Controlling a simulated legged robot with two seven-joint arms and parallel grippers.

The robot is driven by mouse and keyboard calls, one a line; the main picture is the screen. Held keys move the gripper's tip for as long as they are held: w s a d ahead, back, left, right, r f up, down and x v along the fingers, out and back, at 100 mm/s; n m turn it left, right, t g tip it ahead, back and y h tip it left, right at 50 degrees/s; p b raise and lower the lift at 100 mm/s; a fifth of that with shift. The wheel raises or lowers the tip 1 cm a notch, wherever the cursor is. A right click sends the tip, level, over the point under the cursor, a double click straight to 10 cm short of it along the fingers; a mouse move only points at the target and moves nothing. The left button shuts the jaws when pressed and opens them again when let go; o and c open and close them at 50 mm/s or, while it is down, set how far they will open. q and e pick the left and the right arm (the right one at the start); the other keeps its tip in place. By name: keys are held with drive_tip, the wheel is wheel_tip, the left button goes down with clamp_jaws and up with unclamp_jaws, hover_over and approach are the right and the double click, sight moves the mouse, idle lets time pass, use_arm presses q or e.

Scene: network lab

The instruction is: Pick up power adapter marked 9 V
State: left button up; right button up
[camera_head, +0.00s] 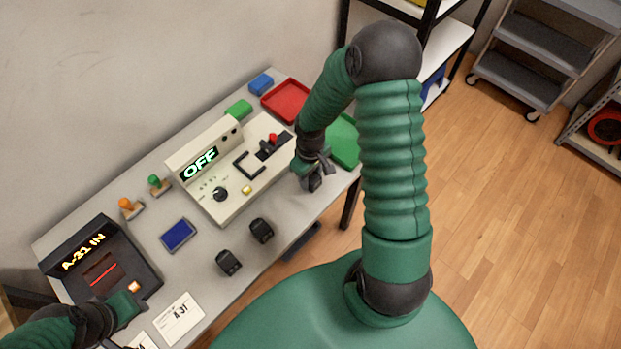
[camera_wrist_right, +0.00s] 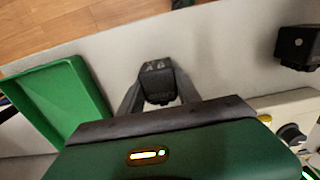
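A black power adapter (camera_wrist_right: 158,84) stands between the two fingers of my right gripper (camera_wrist_right: 157,92) in the right wrist view. The marking on its top reads as an upside-down "9 V". The fingers appear to press on both its sides. In the head view my right gripper (camera_head: 314,170) is at the table's right part, with the dark adapter (camera_head: 315,184) at its tips. I cannot tell whether it is clear of the table. Two more black adapters (camera_head: 229,262) (camera_head: 262,230) stand near the front edge, their markings unreadable. My left gripper (camera_head: 126,307) is at lower left, fingers not clear.
A cream device (camera_head: 213,204) showing "OFF" stands mid-table, left of my right gripper. A green tray (camera_head: 345,142) and a red tray (camera_head: 287,100) lie at the far right end. A dark box (camera_head: 98,262) reading "A-31 IN" and a blue pad (camera_head: 178,235) are at the left.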

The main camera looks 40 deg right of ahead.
drive_tip(key=shift+d, duration=0.1)
drive_tip(key=c, duration=0.4)
drive_tip(key=shift+d+f, duration=0.1)
drive_tip(key=shift+d, duration=0.15)
clamp_jaws()
